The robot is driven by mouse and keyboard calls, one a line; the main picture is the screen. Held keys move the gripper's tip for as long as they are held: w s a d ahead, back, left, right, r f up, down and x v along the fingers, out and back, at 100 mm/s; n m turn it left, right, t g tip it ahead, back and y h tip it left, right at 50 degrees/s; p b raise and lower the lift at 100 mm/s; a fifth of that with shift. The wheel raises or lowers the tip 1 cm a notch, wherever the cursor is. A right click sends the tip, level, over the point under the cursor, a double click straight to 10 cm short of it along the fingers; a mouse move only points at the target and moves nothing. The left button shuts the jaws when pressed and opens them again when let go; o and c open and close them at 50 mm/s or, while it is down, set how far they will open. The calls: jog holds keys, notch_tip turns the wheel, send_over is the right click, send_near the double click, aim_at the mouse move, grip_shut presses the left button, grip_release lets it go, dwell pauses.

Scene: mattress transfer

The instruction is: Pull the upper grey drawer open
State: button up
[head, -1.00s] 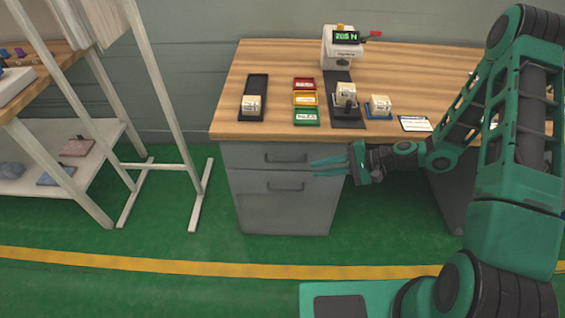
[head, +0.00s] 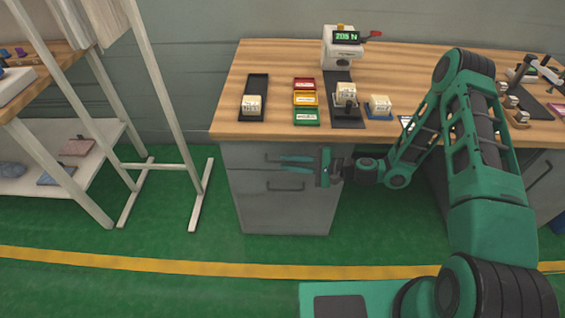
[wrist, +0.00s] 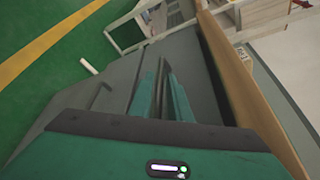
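The upper grey drawer (head: 245,157) is the top front of the grey cabinet under the wooden bench. It looks shut, flush with the cabinet. A bit of its dark bar handle shows at the left of my fingertips; the rest is hidden behind them. My green gripper (head: 282,164) is in front of this drawer at handle height, its two fingers apart, one above the other. In the wrist view my gripper (wrist: 163,72) has its fingers parallel with a narrow gap, pointing along the drawer front. I cannot tell whether they touch the handle.
The lower drawer (head: 255,205) with its own handle is just below. The wooden bench top (head: 280,60) overhangs above, carrying trays, small blocks and a gauge. A white-legged rack (head: 165,100) stands left. Green floor in front is clear.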

jog(key=shift+x, duration=1.35)
jog(key=shift+c, duration=0.3)
grip_shut()
jog(key=shift+s, duration=0.1)
